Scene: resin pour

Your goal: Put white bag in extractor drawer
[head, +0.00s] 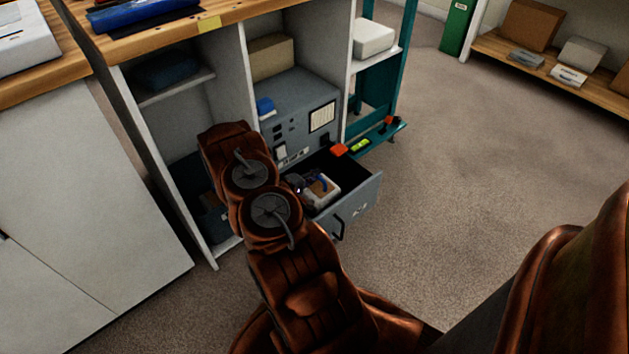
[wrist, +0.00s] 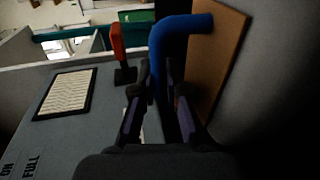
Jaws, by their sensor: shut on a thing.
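The white bag (head: 321,192), with a brown patch and a blue handle, is at the open extractor drawer (head: 359,196) in the head view. It appears within the drawer's opening; I cannot tell whether it touches the drawer floor. My gripper (head: 297,184) is at its left side, partly hidden by my arm. In the wrist view, my gripper's fingers (wrist: 160,112) are shut on the bent blue handle (wrist: 183,24), beside a brown panel (wrist: 218,60). The grey extractor (head: 295,105) stands behind the drawer, with a pale label on its front.
A white upright panel (head: 234,75) and shelves stand left of the extractor. A red item (head: 339,150) is near the drawer's back right corner. A teal frame (head: 401,60) stands to the right. The carpet (head: 450,200) right of the drawer is clear.

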